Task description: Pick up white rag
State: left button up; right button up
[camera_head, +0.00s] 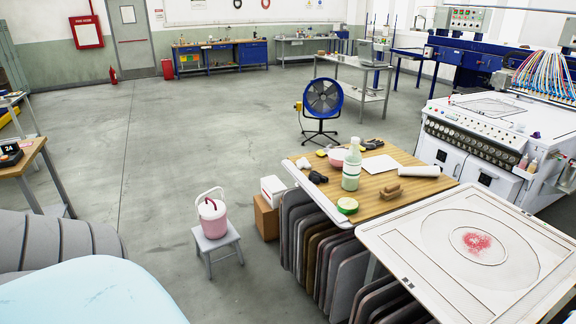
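A flat white piece (380,164), which looks like the white rag, lies on the wooden-topped table (388,192) right of centre. It is near the back right of the tabletop. It is small here, so I cannot be sure that it is cloth. A white roll (418,171) lies just in front and to the right of it. Neither of my grippers shows in the head view.
The tabletop also holds a pale bottle (351,170), a pink bowl (338,157), a green-rimmed roll (347,205) and a brown brush-like item (390,192). A blue fan (323,98) stands behind. The left-centre floor is clear.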

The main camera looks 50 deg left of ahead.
aim_at(302, 163)
jog(key=u, duration=1.55)
jog(key=z, duration=1.85)
jog(key=u, duration=1.8)
jog(key=i+j+z, duration=0.15)
jog(key=i+j, duration=0.25)
jog(key=i, duration=0.15)
jog(key=i+j+z, duration=0.15)
jog(key=i+j, duration=0.3)
jog(key=i, duration=0.1)
